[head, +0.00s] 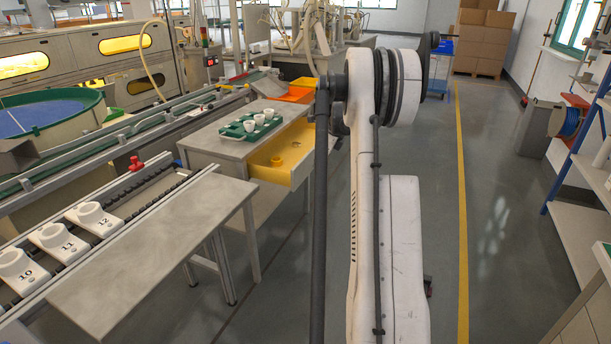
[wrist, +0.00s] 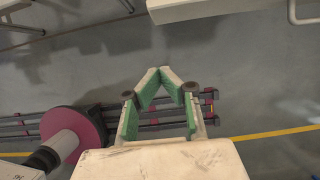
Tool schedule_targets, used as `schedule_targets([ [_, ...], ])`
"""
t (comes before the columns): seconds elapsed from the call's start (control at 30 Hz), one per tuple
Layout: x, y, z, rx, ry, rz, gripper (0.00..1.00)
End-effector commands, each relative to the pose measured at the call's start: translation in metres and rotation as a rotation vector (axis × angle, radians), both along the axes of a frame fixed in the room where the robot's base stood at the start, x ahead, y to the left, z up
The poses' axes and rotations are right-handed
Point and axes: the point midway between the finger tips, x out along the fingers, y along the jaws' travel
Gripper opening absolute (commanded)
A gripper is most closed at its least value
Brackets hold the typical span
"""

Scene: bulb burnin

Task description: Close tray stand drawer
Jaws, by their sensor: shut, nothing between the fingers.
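The tray stand (head: 213,146) is a light-topped bench in the middle of the head view. Its yellow drawer (head: 298,140) is pulled out to the right, partly hidden behind my arm. A small yellow round item (head: 277,161) lies inside the drawer. My gripper (wrist: 166,69) shows in the wrist view with its green-padded fingers meeting at the tips. It is shut and empty, above the grey floor. A pale panel edge (wrist: 200,8) shows at the top of the wrist view; I cannot tell whether it is the drawer. My gripper is hidden in the head view.
A conveyor with numbered white holders (head: 58,240) runs at left. Shelving (head: 580,150) stands at right. The floor between is clear, with a yellow line (head: 460,180).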

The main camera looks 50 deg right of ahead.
Motion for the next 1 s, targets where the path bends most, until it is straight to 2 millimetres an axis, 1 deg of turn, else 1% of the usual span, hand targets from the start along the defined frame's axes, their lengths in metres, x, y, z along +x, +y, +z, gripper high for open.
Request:
schedule_targets([
  [0.17,0.009,0.003,-0.024,-0.001,0.0,0.003,0.0],
  [0.5,0.032,0.009,-0.083,-0.002,0.001,0.004,0.0],
  [0.57,0.035,0.011,-0.093,-0.002,0.001,0.004,0.0],
  [0.6,0.043,0.013,-0.091,-0.002,0.0,0.006,0.0],
  [0.7,0.056,0.017,-0.09,-0.002,0.0,0.005,0.0],
  [0.8,0.065,0.019,-0.089,-0.003,0.0,0.004,0.0],
  [1.0,0.073,0.021,-0.088,-0.002,0.001,0.004,0.0],
])
